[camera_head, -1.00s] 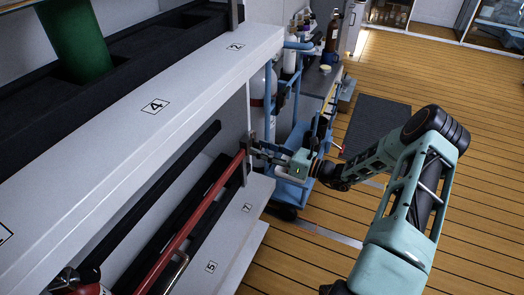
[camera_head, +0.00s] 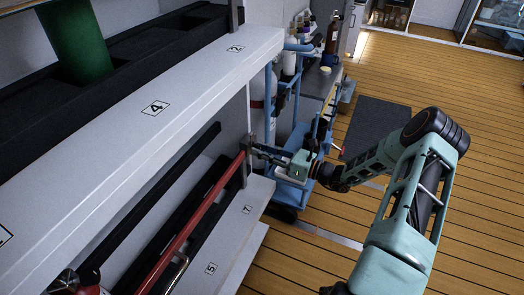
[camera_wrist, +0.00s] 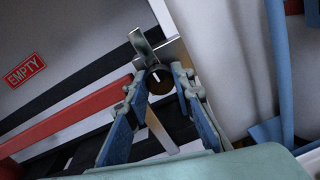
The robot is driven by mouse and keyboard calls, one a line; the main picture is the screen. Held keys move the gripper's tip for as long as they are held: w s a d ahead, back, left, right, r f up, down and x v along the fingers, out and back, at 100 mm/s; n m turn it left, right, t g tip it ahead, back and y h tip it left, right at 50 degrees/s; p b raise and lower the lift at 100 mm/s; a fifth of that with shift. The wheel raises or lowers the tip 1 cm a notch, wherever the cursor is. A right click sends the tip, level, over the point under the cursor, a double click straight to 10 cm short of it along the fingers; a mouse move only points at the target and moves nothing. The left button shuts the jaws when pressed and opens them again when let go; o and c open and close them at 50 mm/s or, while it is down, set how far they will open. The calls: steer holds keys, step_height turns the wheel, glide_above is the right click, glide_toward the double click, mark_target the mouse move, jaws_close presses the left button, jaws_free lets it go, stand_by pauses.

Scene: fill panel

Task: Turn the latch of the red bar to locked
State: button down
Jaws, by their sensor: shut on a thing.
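The red bar (camera_head: 190,225) runs along the shelf front up to a grey metal upright (camera_head: 247,168). In the wrist view the red bar (camera_wrist: 72,120) reaches toward the left finger. The latch (camera_wrist: 158,80) looks like a dark round knob with a pale line, beside a silver metal bracket (camera_wrist: 142,46) at the bar's end. My gripper (camera_wrist: 160,84) has its two fingers on either side of the knob and is shut on it. In the head view my gripper (camera_head: 258,152) reaches the upright from the right, and its fingers hide the latch there.
Numbered white shelves (camera_head: 155,110) fill the left. A red EMPTY label (camera_wrist: 25,70) is on the wall behind the bar. A blue trolley (camera_head: 290,190) with bottles stands close behind my gripper. The wooden floor (camera_head: 470,190) is open at right.

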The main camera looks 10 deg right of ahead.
steer(key=shift+w+d+n+y+b, duration=0.15)
steer(key=shift+n+b, duration=0.3)
steer(key=shift+n, duration=3.95)
steer(key=shift+s+n+y+b, duration=0.15)
steer(key=shift+n+b, duration=0.3)
steer(key=shift+n, duration=3.95)
steer(key=shift+w, duration=0.1)
steer(key=c, duration=1.7)
jaws_free()
steer(key=shift+o, duration=0.2)
steer(key=v, duration=1.2)
